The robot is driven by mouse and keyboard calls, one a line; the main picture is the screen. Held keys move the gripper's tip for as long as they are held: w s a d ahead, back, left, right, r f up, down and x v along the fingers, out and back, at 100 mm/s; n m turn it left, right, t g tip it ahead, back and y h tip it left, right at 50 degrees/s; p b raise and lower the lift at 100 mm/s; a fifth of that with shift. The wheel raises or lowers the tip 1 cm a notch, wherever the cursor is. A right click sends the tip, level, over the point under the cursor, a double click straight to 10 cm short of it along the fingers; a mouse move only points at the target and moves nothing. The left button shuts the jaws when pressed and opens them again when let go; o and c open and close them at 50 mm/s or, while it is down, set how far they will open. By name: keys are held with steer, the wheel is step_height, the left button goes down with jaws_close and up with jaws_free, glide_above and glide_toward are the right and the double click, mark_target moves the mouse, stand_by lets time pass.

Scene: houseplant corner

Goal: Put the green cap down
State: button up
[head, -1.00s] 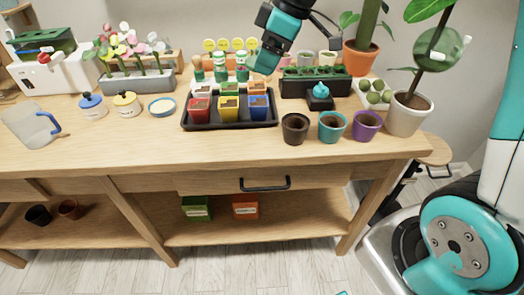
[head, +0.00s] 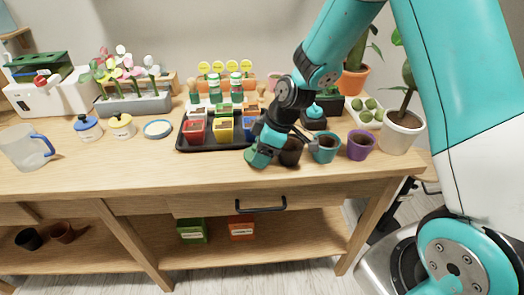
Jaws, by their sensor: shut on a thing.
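My gripper (head: 262,155) points down at the front of the wooden bench, just in front of the black tray's right end. It is shut on the green cap (head: 251,158), a dark green edge of which shows at the left of the fingertips. The cap is low, at or just above the bench top; I cannot tell whether it touches. The gripper hides most of the cap.
The black tray (head: 181,146) with several colored pots is close behind my gripper. A dark brown pot (head: 291,152), partly hidden by my gripper, a teal pot (head: 325,148) and a purple pot (head: 360,145) stand to the right. The bench top (head: 150,172) is clear at front left.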

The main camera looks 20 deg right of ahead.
steer(key=shift+f, duration=0.3)
steer(key=shift+f+b, duration=0.45)
steer(key=shift+f, duration=0.1)
steer(key=shift+f, duration=0.1)
steer(key=o, duration=0.9)
steer(key=shift+s+f, duration=0.15)
steer(key=shift+s, duration=0.05)
steer(key=shift+d+r+p, duration=0.1)
steer(key=shift+r+p, duration=0.3)
steer(key=shift+r, duration=0.1)
steer(key=v, duration=1.2)
steer(key=shift+w+r+b, duration=0.15)
steer(key=shift+w+b, duration=0.05)
steer(key=shift+b, duration=0.1)
steer(key=s+a+r+m+g, duration=0.1)
steer(key=s+a+r, duration=0.3)
steer(key=s, duration=0.7)
steer(key=s+a+r+m+g, duration=0.1)
steer(key=s+a+r+m, duration=0.3)
steer(key=s, duration=0.6)
steer(key=shift+s+a+r+p, duration=0.4)
steer(key=shift+a+p, duration=0.05)
steer(key=shift+a, duration=0.8)
